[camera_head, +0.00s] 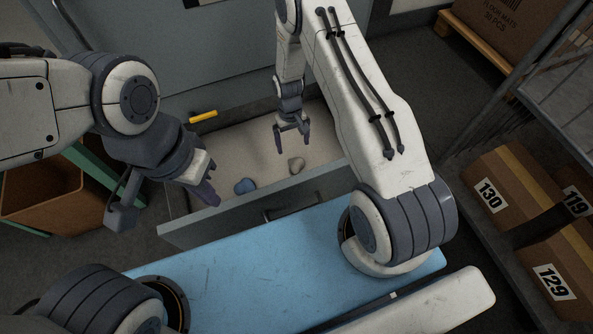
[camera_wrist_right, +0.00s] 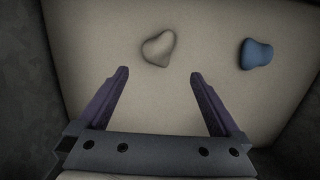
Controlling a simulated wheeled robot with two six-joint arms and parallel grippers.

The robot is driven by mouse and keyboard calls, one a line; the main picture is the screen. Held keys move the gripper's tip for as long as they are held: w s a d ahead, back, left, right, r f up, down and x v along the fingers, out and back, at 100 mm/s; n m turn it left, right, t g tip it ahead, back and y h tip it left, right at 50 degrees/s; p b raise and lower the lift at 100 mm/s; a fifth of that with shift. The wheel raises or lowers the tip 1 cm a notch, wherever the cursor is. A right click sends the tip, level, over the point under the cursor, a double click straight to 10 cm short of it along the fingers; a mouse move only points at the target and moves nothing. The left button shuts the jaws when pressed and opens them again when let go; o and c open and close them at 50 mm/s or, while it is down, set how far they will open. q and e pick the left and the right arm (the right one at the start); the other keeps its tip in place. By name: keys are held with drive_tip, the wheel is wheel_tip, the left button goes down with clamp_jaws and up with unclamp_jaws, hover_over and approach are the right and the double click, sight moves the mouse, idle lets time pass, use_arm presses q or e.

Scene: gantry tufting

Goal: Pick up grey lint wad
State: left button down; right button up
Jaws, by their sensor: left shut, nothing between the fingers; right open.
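The grey lint wad (camera_head: 296,165) lies on the pale floor of an open drawer (camera_head: 228,222), near its front wall. In the right wrist view the grey lint wad (camera_wrist_right: 158,48) is ahead of and between the fingertips, apart from them. My right gripper (camera_head: 293,142) is open and empty, pointing down above the drawer, just behind the wad in the head view. It also shows in the right wrist view (camera_wrist_right: 157,78). My left gripper (camera_head: 212,193) is shut and empty over the drawer's left side.
A blue wad (camera_head: 245,186) lies left of the grey one in the drawer; it also shows in the right wrist view (camera_wrist_right: 257,53). A yellow object (camera_head: 203,117) is at the drawer's back left. A brown bin (camera_head: 52,197) stands left, numbered boxes (camera_head: 520,220) right.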

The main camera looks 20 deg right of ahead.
sight(296, 161)
drive_tip(key=f, duration=0.1)
drive_tip(key=f+b, duration=0.1)
drive_tip(key=f, duration=0.1)
drive_tip(key=f+b, duration=0.1)
drive_tip(key=f, duration=0.1)
drive_tip(key=shift+s+d+f, duration=0.1)
drive_tip(key=shift+s+f, duration=0.05)
drive_tip(key=shift+s, duration=0.2)
drive_tip(key=f+b, duration=0.2)
drive_tip(key=s+f+b, duration=0.1)
drive_tip(key=f, duration=0.1)
drive_tip(key=shift+d+b, duration=0.2)
drive_tip(key=shift+b, duration=0.2)
drive_tip(key=shift+f, duration=0.45)
drive_tip(key=shift+r, duration=0.1)
drive_tip(key=c, duration=1.3)
